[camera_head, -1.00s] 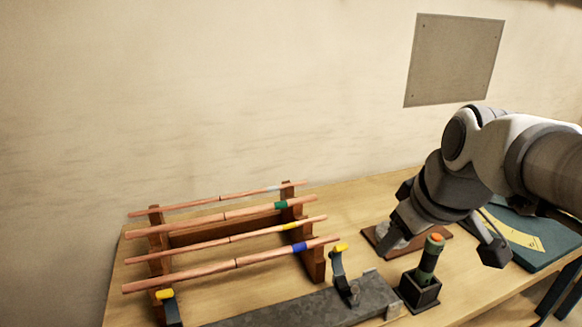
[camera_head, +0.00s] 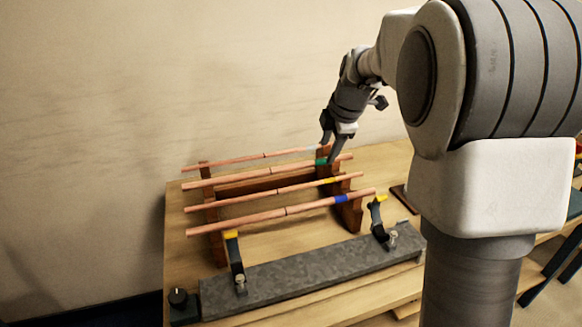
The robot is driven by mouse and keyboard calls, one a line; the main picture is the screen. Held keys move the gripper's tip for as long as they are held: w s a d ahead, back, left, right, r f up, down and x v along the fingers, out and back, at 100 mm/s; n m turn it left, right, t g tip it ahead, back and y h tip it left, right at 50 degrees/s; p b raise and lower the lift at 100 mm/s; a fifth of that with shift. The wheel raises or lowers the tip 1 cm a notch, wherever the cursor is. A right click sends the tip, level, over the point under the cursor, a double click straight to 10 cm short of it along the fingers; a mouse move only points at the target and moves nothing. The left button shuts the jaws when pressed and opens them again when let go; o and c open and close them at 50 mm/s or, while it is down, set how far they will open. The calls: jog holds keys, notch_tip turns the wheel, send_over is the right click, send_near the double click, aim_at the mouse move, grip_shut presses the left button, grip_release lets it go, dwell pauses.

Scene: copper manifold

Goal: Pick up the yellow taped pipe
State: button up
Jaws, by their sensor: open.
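The yellow taped pipe (camera_head: 255,194) is a thin copper pipe, third from the back on a wooden rack, with yellow tape near its right end. Behind it lie the green taped pipe (camera_head: 235,179) and a pipe with pale tape (camera_head: 240,160). In front lies the blue taped pipe (camera_head: 262,216). My gripper (camera_head: 329,151) is open over the right end of the rack, by the green tape and the pale taped pipe's end, behind the yellow tape. Its fingertips partly cover those pipes. I cannot tell whether they touch.
The wooden rack (camera_head: 212,228) stands on a wooden table (camera_head: 185,248). In front is a grey metal bar (camera_head: 310,268) with two upright yellow-tipped clamps (camera_head: 235,258). A dark knob (camera_head: 178,297) is at front left. My arm hides the table's right side.

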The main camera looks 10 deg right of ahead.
jog(key=w+a+n, duration=0.1)
jog(key=p, duration=0.2)
send_near(307, 185)
jog(key=x, duration=0.7)
jog(key=shift+w+f, duration=0.25)
jog(key=shift+f, duration=0.05)
grip_shut()
dwell(1.2)
